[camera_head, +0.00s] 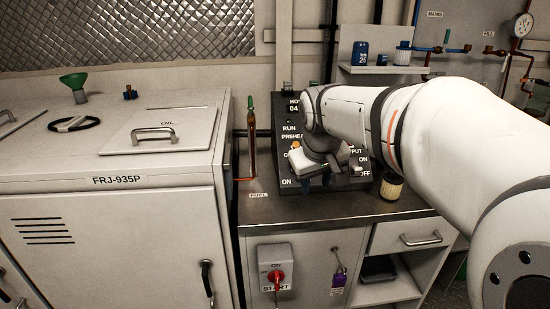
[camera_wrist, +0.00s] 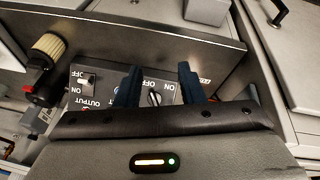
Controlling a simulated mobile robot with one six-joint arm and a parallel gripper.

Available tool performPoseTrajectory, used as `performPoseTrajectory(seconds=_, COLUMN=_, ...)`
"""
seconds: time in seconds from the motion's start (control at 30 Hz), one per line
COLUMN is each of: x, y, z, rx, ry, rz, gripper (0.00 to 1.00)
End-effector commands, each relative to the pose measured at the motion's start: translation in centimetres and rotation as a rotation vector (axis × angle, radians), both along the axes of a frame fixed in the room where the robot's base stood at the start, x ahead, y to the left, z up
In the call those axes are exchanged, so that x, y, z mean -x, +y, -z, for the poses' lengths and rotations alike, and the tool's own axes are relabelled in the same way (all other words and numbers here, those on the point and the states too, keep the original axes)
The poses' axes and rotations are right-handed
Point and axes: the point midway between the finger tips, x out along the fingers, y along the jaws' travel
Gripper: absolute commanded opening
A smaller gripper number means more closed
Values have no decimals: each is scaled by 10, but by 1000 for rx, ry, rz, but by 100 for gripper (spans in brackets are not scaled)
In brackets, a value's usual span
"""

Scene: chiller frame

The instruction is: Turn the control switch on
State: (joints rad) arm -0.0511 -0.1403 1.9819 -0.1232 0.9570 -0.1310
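The control panel (camera_head: 278,150) is a dark sloped box on the counter, with printed labels and switches. In the wrist view, a dark rotary switch (camera_wrist: 155,98) with a pale mark sits between my gripper's fingers, with ON and OFF printed by it. I cannot tell its exact setting or read its full name. My gripper (camera_wrist: 160,74) is open, one dark blue finger on each side of the switch; I cannot tell whether they touch it. In the head view my gripper (camera_head: 318,186) is at the panel's lower front and hides that switch.
The OUTPUT switch (camera_wrist: 86,80) is beside my gripper. A ribbed filter (camera_wrist: 49,46) stands close by; it also shows in the head view (camera_head: 391,187). A red START switch (camera_head: 276,277) is on the cabinet front. A fuel tube (camera_head: 251,140) rises left of the panel.

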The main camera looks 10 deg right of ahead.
Motion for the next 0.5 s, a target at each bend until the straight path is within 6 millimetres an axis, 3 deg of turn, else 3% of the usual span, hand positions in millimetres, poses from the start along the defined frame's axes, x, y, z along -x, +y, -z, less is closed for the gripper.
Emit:
performPoseTrajectory(seconds=0.03, x=-32, y=2, z=18, rx=25, ry=-18, rz=-33, gripper=35)
performPoseTrajectory(seconds=0.2, x=-114, y=9, z=20, rx=107, ry=-77, rz=-128, gripper=35)
performPoseTrajectory(seconds=0.33, x=-151, y=13, z=20, rx=149, ry=-106, rz=-171, gripper=35)
performPoseTrajectory(seconds=0.5, x=-171, y=15, z=21, rx=172, ry=-120, rz=-193, gripper=35)
